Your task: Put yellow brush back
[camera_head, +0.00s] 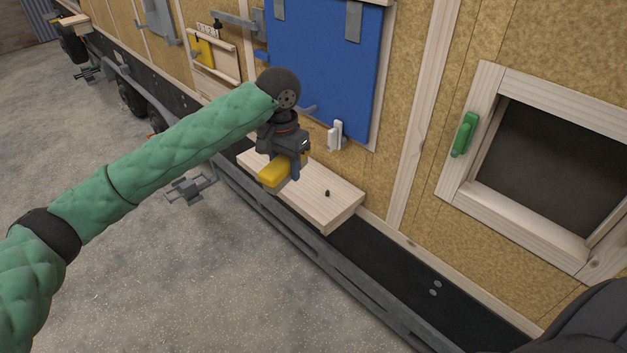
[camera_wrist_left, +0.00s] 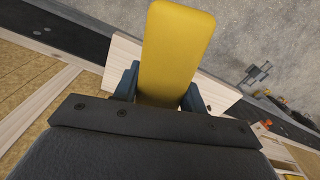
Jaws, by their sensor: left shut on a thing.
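The yellow brush (camera_head: 276,171) is in my left gripper (camera_head: 287,170), above the left part of a light wooden shelf (camera_head: 335,201). In the left wrist view the brush's broad yellow body (camera_wrist_left: 176,45) extends away between the two dark fingers of the left gripper (camera_wrist_left: 158,88), which are shut on it. The wooden shelf (camera_wrist_left: 124,49) shows beneath it. Whether the brush touches the shelf cannot be told. Its bristles are not clearly visible. My right gripper is not in view.
Behind are a blue panel (camera_head: 325,60), a white clip (camera_head: 335,136) on the wall, and a framed opening with a green handle (camera_head: 465,134). A grey rail (camera_head: 300,236) runs below. Open floor lies left.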

